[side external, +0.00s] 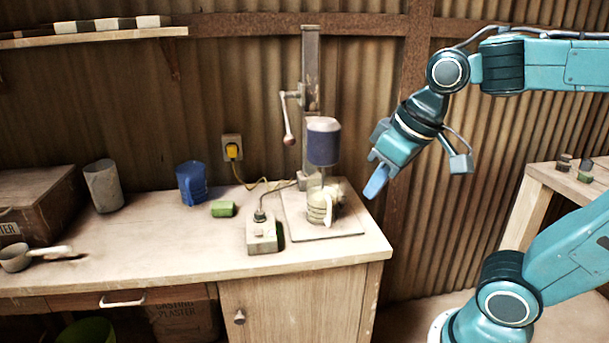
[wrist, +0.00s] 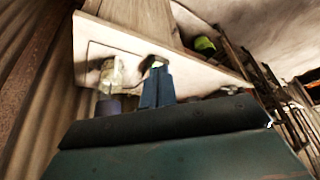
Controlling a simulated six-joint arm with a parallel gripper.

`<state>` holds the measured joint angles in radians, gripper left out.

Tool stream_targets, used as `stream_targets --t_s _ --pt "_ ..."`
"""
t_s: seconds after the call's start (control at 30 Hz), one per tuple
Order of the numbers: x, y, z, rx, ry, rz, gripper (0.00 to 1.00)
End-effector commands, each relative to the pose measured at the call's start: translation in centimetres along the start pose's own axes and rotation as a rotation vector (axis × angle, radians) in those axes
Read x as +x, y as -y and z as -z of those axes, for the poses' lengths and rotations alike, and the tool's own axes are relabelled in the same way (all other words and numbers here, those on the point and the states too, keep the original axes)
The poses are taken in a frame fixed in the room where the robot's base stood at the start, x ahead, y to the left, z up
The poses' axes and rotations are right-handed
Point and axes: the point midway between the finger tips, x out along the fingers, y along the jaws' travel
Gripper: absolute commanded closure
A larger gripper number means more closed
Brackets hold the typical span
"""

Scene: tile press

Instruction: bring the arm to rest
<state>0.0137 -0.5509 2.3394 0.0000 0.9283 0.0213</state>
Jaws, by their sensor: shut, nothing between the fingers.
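My gripper (side external: 376,183) is shut and empty. It hangs in the air to the right of the press, above the right end of the bench and apart from everything. In the wrist view its closed blue fingers (wrist: 157,88) point toward the bench.
A corrugated wall stands behind. A side table (side external: 570,178) is at right.

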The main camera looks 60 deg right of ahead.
Motion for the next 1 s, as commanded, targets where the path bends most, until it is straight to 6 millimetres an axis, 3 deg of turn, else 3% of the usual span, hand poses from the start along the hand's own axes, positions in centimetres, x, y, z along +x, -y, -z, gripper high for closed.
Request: stream_targets --t_s 0.1,0.33,1.0 --pt "-0.2 0.1 -2.3 -0.014 -0.03 0.003 1.0" --pt "-0.1 0.1 -4.8 -0.031 -0.062 0.006 1.0" --pt "0.0 0.1 -5.3 -0.034 -0.067 0.007 1.0"
